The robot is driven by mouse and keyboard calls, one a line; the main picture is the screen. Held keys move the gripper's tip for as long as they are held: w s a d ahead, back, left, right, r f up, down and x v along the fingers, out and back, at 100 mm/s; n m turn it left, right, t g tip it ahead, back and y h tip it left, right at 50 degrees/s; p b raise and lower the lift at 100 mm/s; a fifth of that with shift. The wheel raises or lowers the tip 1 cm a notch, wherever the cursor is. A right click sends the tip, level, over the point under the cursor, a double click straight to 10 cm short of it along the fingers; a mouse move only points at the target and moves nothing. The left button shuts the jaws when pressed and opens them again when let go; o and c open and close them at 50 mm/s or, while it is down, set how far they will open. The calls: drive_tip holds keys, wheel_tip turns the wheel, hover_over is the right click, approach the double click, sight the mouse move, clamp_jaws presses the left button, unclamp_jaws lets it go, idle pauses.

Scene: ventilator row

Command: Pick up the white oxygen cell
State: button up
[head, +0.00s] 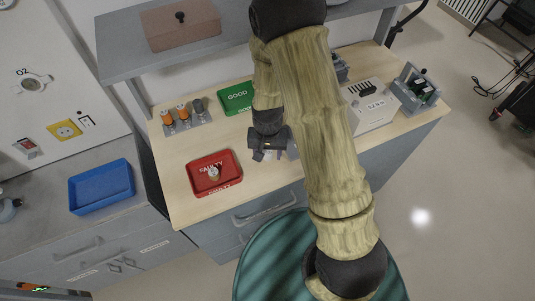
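A red tray marked FAULTY (232,183) lies on the wooden worktop, with a small pale, brownish-white piece (213,173) in it. This piece may be the white oxygen cell, but it is too small to be sure.
A rack of orange and grey cylinders (184,113) stands at the back left of the worktop. A green GOOD tray (235,97) is partly hidden by my arm. A white boxy device (371,106) stands at right. A blue tray (101,187) lies on the left counter. A shelf (118,62) overhangs the back.

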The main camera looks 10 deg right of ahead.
sight(267, 152)
drive_tip(key=c, duration=0.9)
drive_tip(key=shift+c, duration=0.2)
wheel_tip(267, 152, up, 10)
drive_tip(key=shift+r+b, duration=0.1)
drive_tip(key=shift+b, duration=0.4)
